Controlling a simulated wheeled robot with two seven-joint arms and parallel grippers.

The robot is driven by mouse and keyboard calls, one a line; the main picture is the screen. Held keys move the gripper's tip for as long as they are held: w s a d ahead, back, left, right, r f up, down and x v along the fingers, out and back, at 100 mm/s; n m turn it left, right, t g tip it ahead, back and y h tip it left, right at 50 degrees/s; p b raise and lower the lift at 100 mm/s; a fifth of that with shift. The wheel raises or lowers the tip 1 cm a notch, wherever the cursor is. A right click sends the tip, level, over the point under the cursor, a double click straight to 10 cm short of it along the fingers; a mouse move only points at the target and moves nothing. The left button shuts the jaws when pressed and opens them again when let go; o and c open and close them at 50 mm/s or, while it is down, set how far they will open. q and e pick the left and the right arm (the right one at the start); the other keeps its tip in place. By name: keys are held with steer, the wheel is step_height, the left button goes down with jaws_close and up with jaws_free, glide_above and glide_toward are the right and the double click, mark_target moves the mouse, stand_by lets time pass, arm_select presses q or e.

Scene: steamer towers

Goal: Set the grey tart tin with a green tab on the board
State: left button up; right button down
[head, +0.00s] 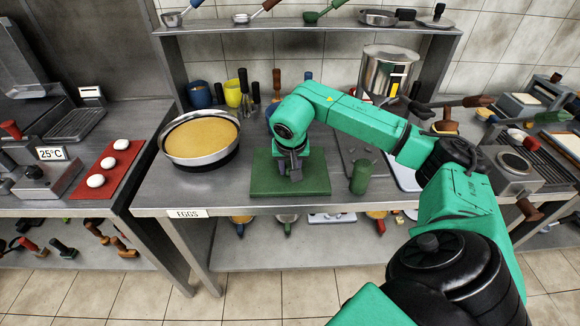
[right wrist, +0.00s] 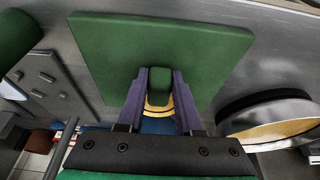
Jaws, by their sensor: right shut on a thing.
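The green board (head: 262,184) lies flat on the middle table and fills the upper middle of the right wrist view (right wrist: 110,45). My right gripper (head: 294,176) is over the board, pointing down. In the wrist view its fingers (right wrist: 159,92) are closed on the sides of a small dark green block (right wrist: 159,84). A greyish tin (head: 287,218) with a green tab shows on the shelf below the table, partly under the table edge. My left gripper is out of view.
A large round pan of yellow filling (head: 202,138) stands left of the board. A green cylinder (head: 360,177) and a grey plate (head: 362,150) are to its right. More tins with coloured tabs, such as a blue-tabbed one (head: 240,220), sit on the lower shelf.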

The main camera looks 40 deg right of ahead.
steer(key=shift+f+b, duration=0.35)
steer(key=shift+f, duration=0.1)
stand_by(0.3)
steer(key=c, duration=0.5)
jaws_free()
steer(key=v, duration=1.4)
steer(key=shift+r, duration=0.3)
steer(key=shift+s, duration=0.1)
